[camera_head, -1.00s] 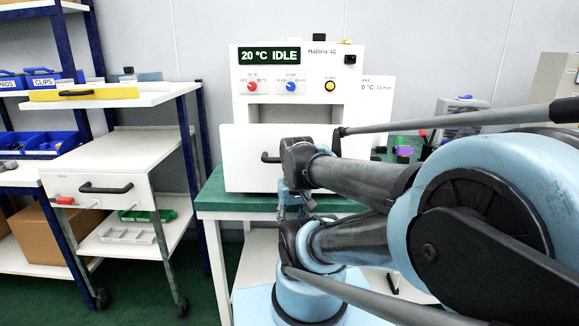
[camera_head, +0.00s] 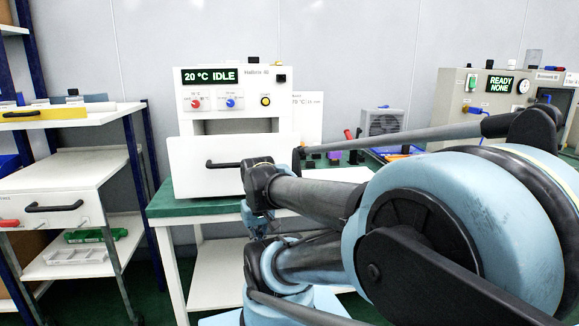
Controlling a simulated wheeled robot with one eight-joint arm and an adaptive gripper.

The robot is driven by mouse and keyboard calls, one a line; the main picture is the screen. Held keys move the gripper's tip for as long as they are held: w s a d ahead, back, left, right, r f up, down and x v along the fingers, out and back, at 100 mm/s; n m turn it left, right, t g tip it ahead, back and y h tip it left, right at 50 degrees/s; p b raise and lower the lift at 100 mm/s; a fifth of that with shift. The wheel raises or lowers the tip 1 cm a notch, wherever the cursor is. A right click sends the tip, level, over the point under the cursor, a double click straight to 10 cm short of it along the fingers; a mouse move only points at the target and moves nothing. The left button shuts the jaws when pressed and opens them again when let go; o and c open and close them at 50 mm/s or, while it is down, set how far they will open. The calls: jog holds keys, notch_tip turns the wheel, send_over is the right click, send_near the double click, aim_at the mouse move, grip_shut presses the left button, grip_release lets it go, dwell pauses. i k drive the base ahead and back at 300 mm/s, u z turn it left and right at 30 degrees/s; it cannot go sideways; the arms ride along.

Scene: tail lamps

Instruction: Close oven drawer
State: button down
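The oven (camera_head: 233,100) is a white box with a green "20 °C IDLE" display, standing on a green-topped bench left of centre. Its drawer (camera_head: 190,160) has a wide white front with a black handle (camera_head: 222,164). The front stands forward of the oven body, with an open gap above it, so the drawer looks pulled out. My arm crosses from the right, and its dark joint covers the drawer's lower right corner. I cannot tell whether it touches the drawer. I cannot make out my gripper's fingers.
A white cart (camera_head: 95,180) with a black-handled drawer stands left of the bench (camera_head: 170,206). Coloured small items and a grey fan-like unit (camera_head: 385,122) are behind my arm. A beige machine (camera_head: 470,97) reading "READY NONE" is at right. Floor shows between cart and bench.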

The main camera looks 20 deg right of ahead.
aim_at(203, 165)
jog(key=z, duration=1.15)
jog(key=k, duration=1.6)
jog(key=u, duration=1.25)
jog(key=i, duration=1)
jog(key=z, duration=0.05)
